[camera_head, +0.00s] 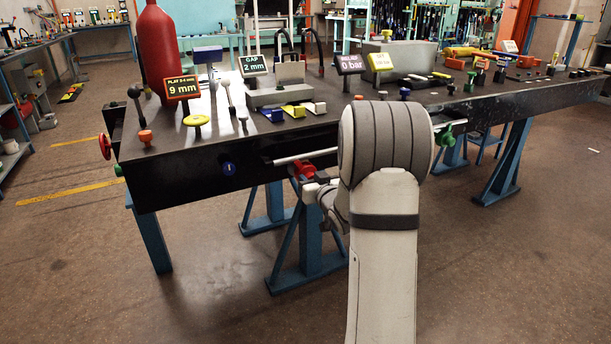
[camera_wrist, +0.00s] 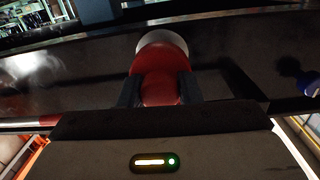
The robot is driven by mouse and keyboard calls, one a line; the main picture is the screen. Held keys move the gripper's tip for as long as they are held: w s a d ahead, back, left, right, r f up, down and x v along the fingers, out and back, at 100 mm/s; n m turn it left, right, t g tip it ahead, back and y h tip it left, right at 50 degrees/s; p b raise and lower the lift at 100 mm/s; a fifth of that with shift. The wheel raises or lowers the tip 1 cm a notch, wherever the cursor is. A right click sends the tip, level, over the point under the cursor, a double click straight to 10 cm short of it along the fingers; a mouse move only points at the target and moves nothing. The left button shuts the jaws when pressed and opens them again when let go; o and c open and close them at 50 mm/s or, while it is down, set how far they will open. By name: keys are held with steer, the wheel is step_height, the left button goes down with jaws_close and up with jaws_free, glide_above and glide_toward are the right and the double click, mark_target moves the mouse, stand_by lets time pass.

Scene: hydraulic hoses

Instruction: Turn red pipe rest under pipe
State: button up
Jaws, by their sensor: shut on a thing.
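The red pipe rest (camera_head: 303,168) is on the front side of the dark bench, just below a thin silver pipe (camera_head: 308,156) that runs along that side. My gripper (camera_head: 314,187) reaches it from the front and partly hides it. In the wrist view, my gripper (camera_wrist: 160,92) has its two dark fingers shut on the sides of a red part of the rest (camera_wrist: 158,68). A pale round end shows behind that red part. My arm hides the middle of the pipe, and I cannot tell whether the rest touches it.
The dark bench (camera_head: 195,168) stands on blue trestles (camera_head: 310,240). A blue round knob (camera_head: 229,169) is on its front side, left of the rest. A red handwheel (camera_head: 105,146) is at the left end. Levers and signs stand on top. The floor in front is clear.

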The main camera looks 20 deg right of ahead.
steer(key=m+p, duration=0.2)
steer(key=m, duration=0.2)
steer(key=shift+r, duration=0.15)
steer(key=shift+m+y+p, duration=0.3)
steer(key=shift+m+p, duration=0.45)
steer(key=shift+m, duration=1.25)
steer(key=shift+d, duration=0.1)
steer(key=o, duration=1)
steer(key=shift+c, duration=0.2)
steer(key=s+p, duration=0.1)
steer(key=s, duration=0.6)
steer(key=shift+s, duration=0.35)
